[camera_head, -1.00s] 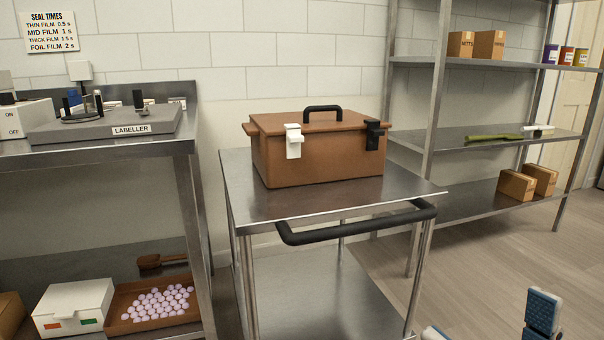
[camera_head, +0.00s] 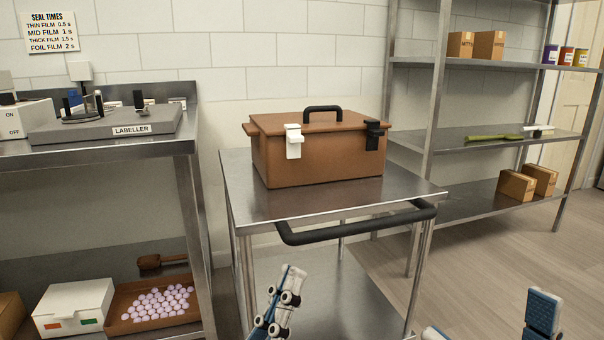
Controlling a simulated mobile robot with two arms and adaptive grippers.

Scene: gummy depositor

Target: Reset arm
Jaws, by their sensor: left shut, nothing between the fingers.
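My left gripper (camera_head: 292,274) shows at the bottom middle of the head view, pointing up, shut and empty. Its blue, white and black finger parts stand in front of the cart's lower shelf in the picture, below the black cart handle (camera_head: 360,222). It appears apart from the cart. The rest of the left arm is below the picture edge. Blue and white parts of mine show at the bottom right; no right gripper fingers can be made out there.
A closed brown case (camera_head: 315,160) with one white and one black latch stands on the steel cart (camera_head: 300,207). A labeller bench (camera_head: 150,148) is at left. A steel rack (camera_head: 470,212) with boxes is at right. Floor shows between cart and rack.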

